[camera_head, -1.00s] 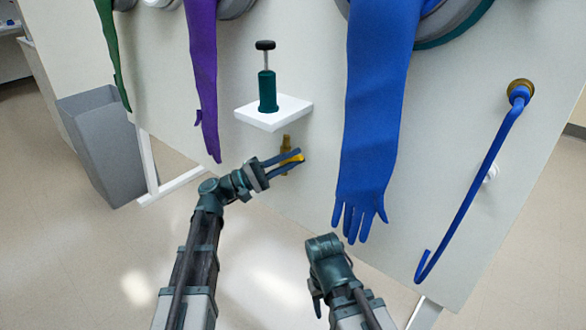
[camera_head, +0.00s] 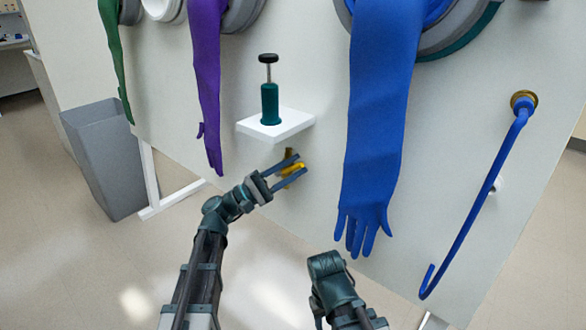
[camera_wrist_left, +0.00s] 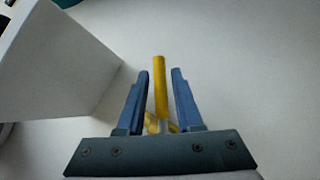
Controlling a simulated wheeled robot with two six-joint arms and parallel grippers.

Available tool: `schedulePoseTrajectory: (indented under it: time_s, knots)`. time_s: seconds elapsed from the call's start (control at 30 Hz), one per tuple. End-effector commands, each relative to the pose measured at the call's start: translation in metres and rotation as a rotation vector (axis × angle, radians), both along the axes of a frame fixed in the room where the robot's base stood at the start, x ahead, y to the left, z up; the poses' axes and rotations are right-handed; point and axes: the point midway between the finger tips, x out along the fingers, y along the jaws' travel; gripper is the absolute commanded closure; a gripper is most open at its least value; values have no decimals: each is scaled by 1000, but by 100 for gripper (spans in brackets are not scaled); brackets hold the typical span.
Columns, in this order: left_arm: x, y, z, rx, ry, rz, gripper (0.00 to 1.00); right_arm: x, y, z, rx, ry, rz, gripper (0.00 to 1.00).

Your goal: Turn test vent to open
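The test vent is a small brass fitting (camera_head: 289,153) with a yellow handle (camera_head: 292,170) on the white panel, below a small white shelf. My left gripper (camera_head: 300,164) reaches it from the lower left, with its two blue fingers on either side of the handle. In the left wrist view the yellow handle (camera_wrist_left: 160,88) stands between the fingers with a narrow gap on each side, so the gripper is open around it. The fingers partly hide the fitting. My right arm is low in the head view; its fingers cannot be made out.
The white shelf (camera_head: 290,125) carries a green cylinder with a black knob (camera_head: 269,92), just above the left gripper. A blue glove (camera_head: 375,130) hangs to the right, a purple glove (camera_head: 208,80) to the left. A blue hooked rod (camera_head: 475,205) is at far right. A grey bin (camera_head: 105,155) stands left.

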Motion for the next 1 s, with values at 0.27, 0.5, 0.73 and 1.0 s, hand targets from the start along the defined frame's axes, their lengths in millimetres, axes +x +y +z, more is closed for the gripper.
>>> schedulePoseTrajectory:
  time_s: [0.27, 0.5, 0.73, 1.0]
  knots:
    - [0, 0, 0, 1, 0, 0, 52, 0, 0, 0, 0, 0, 0, 50]
    - [-5, 13, -10, 0, -1, 3, 52, 0, 0, -10, 0, 0, -2, 50]
    - [-20, 54, -33, 1, -1, 5, 52, 0, 0, -33, 0, -1, -7, 50]
    - [-36, 97, -54, 1, -1, 3, 52, 0, 0, -54, 0, -1, -13, 50]
